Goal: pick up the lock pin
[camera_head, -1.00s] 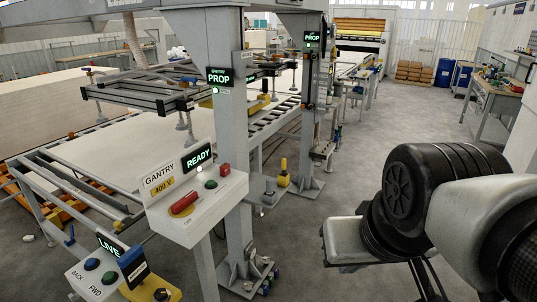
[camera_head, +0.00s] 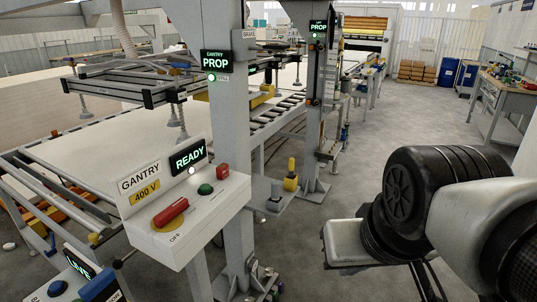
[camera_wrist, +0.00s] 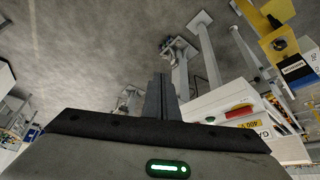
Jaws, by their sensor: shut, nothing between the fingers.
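I cannot pick out the lock pin with certainty in either view. My gripper shows in the wrist view (camera_wrist: 161,88) with its two dark fingers together, shut and empty, over grey floor. In that view the gantry control box (camera_wrist: 228,113) with its red handle lies just to the right of the fingers. In the head view the same white gantry box (camera_head: 187,215) carries a red rotary handle (camera_head: 170,212), a green button and a lit READY display. My arm is at the right of the head view; its fingertips do not show there.
A grey gantry post (camera_head: 237,165) stands just behind the control box, with small items around its foot. A yellow item (camera_head: 291,175) stands by a second post (camera_head: 315,110). A workbench (camera_head: 502,100) is at the far right. The floor between is clear.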

